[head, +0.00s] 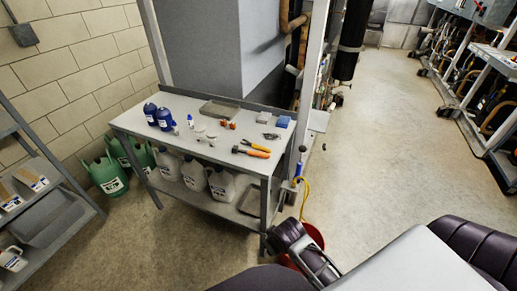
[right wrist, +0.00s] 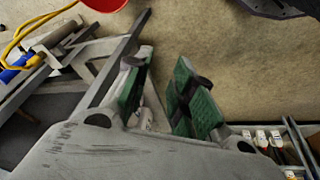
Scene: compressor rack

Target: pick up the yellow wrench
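The yellow wrench appears to be the yellow-handled tool (head: 257,147) lying on the grey workbench (head: 225,152) near its right end in the head view. An orange-handled tool (head: 250,153) lies just in front of it. My right gripper (right wrist: 164,75) is open in the right wrist view, its green-padded fingers apart with nothing between them. In the head view my right arm reaches in from the lower right, past the bench's near right corner, apart from the tools. The wrench cannot be made out in the right wrist view. My left gripper is not in view.
A red bucket (head: 316,236) and yellow hose (head: 305,198) are beside the bench. Open floor lies to the right.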

